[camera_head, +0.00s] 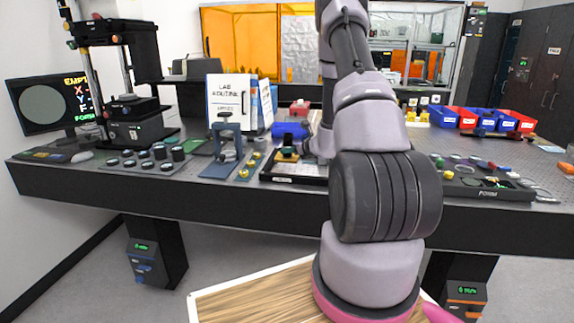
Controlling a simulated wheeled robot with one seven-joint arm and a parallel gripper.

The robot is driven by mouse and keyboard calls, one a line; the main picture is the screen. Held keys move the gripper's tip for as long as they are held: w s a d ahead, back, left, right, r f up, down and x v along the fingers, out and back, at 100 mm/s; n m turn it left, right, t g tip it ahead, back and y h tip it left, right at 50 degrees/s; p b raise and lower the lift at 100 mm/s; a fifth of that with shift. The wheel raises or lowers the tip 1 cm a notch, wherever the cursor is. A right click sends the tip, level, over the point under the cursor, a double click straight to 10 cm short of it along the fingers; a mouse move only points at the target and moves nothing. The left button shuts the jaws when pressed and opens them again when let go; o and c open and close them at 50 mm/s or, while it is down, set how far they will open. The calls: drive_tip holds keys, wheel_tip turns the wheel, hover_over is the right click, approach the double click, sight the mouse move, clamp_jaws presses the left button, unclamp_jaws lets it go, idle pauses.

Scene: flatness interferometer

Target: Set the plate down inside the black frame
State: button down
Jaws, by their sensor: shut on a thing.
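The black frame (265,177) lies near the front edge of the bench, in the middle of the view, with a pale label on its front side. My gripper (289,151) is small and partly hidden behind my arm, low over the back of this frame. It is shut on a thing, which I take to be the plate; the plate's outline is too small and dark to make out. I cannot tell whether the plate touches the frame.
A blue clamp stand (226,145) and a white binder (233,103) stand left of the frame. An instrument (137,128) and a monitor (44,105) are far left. A black tray (487,194) of small parts and red and blue bins (487,120) are right.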

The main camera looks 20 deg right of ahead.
sight(291, 162)
drive_tip(key=shift+f, duration=2.65)
drive_tip(key=shift+f, duration=0.15)
drive_tip(key=shift+c, duration=1.9)
unclamp_jaws()
drive_tip(key=shift+d, duration=0.1)
